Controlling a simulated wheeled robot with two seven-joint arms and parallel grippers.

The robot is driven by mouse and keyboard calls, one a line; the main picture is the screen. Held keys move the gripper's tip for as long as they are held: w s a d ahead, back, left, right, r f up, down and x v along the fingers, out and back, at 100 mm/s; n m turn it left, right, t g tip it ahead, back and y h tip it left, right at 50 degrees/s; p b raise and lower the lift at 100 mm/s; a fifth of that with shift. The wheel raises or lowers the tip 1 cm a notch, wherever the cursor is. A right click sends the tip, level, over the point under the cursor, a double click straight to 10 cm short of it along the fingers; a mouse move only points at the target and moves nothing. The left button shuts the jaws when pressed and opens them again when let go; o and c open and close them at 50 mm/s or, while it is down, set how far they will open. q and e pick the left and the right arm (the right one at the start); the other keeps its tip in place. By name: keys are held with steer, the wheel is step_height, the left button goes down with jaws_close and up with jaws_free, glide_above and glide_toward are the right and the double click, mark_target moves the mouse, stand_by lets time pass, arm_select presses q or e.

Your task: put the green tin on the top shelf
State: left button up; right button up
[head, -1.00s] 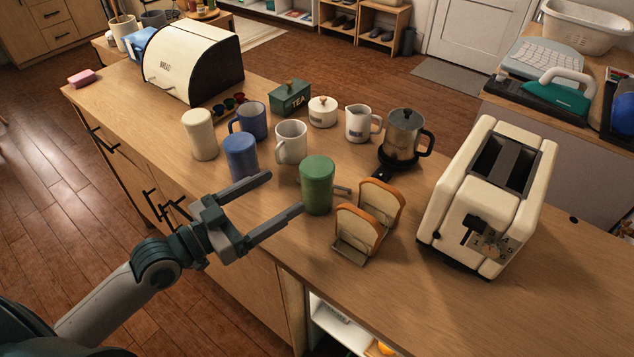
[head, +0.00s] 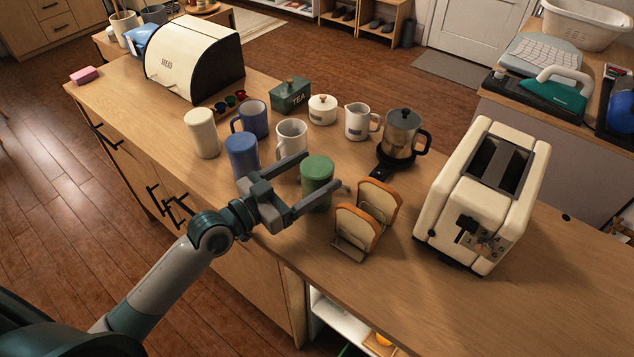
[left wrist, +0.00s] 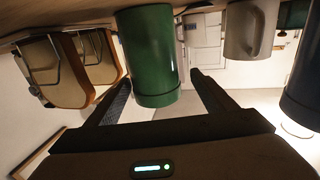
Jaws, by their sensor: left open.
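The green tin (head: 317,176) stands upright on the wooden counter, left of the bread slices in their rack. In the left wrist view the green tin (left wrist: 150,55) shows large between the two fingers. My left gripper (head: 322,172) is open, with its fingers reaching toward the tin from the front left. One finger lies on each side of the tin, and I cannot tell whether either touches it. In the left wrist view the open fingers (left wrist: 158,88) show empty space beside the tin. My right gripper is not in view. No top shelf can be made out for certain.
A blue tin (head: 242,153) and a white mug (head: 291,139) stand close left of the green tin. The toast rack with bread (head: 358,226) is close on its right. A cream toaster (head: 452,222) stands further right. The front right counter is clear.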

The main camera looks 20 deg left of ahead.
mark_target(331, 162)
arm_select(q)
steer(key=shift+w+d+r, duration=0.1)
steer(key=shift+w+d+r+p, duration=0.1)
steer(key=shift+w+d+p, duration=0.1)
steer(key=shift+p, duration=0.15)
steer(key=p+x, duration=0.2)
steer(key=x, duration=0.1)
steer(key=shift+w+d+r, duration=0.15)
steer(key=shift+w+d, duration=0.05)
steer(key=shift+d, duration=0.2)
steer(key=shift+w+d, duration=0.2)
steer(key=shift+w, duration=0.1)
steer(key=c, duration=1.6)
steer(key=shift+r+b, duration=0.35)
steer(key=shift+r, duration=4.6)
